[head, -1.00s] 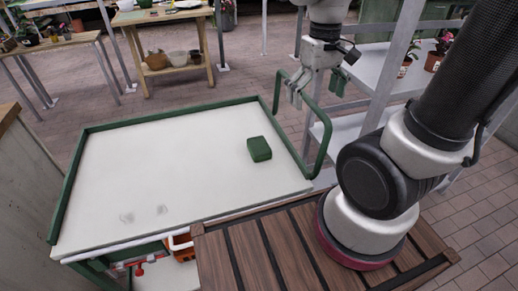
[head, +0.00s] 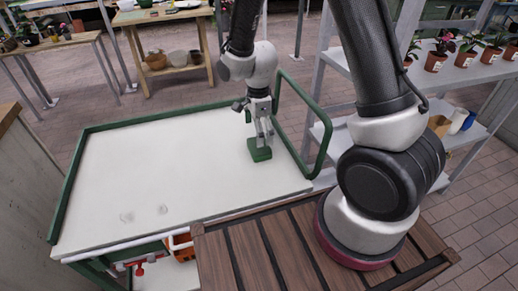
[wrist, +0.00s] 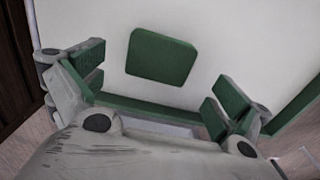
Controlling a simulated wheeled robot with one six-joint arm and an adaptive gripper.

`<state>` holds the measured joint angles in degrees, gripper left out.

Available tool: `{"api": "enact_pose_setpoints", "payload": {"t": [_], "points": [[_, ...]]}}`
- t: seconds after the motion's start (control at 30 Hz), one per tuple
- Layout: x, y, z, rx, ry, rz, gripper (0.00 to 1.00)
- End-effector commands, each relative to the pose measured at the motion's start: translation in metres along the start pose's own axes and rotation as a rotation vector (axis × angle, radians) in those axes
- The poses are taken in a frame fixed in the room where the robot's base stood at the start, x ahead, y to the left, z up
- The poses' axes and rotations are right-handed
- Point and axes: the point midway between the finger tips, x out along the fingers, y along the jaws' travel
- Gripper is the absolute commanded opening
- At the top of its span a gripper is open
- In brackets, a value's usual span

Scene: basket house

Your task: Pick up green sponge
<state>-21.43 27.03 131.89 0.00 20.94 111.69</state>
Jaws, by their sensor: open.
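The green sponge (head: 259,153) is a small dark green block with rounded corners. It lies flat on the white top of the cart (head: 150,165), near its right side. In the wrist view the sponge (wrist: 161,57) lies ahead of the fingertips, between their lines. My gripper (head: 263,136) points down just above the sponge in the head view and hides part of it. In the wrist view my gripper (wrist: 160,84) has its green-padded fingers wide apart with nothing between them. I cannot tell the exact height of the fingertips above the sponge.
A green rail handle (head: 322,125) rises at the cart's right edge, close to my gripper. A low green rim borders the cart top. Shelves with potted plants (head: 436,61) stand to the right. The left and middle of the cart top are clear.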

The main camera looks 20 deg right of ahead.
Motion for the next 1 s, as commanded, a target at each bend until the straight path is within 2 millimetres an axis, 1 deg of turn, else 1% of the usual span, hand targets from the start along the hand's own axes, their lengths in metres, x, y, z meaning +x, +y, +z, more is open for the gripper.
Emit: {"api": "enact_pose_setpoints", "payload": {"t": [0.03, 0.17, 0.3, 0.43, 0.53, 0.7, 0.77, 0.9, 1.0], "points": [[0.007, 0.001, -0.001, 0.000, 0.002, 0.005, 1.00], [0.023, 0.001, -0.001, -0.002, 0.002, 0.005, 1.00], [0.046, 0.000, -0.003, -0.003, 0.002, 0.006, 1.00], [0.062, -0.001, -0.003, -0.004, 0.002, 0.004, 1.00], [0.066, -0.001, -0.003, -0.004, 0.001, 0.002, 1.00], [0.066, -0.001, -0.003, -0.004, 0.001, 0.002, 1.00], [0.066, -0.001, -0.003, -0.004, 0.001, 0.002, 0.91], [0.066, -0.001, -0.003, -0.004, 0.001, 0.002, 0.77], [0.066, -0.001, -0.003, -0.004, 0.001, 0.002, 0.76]]}}
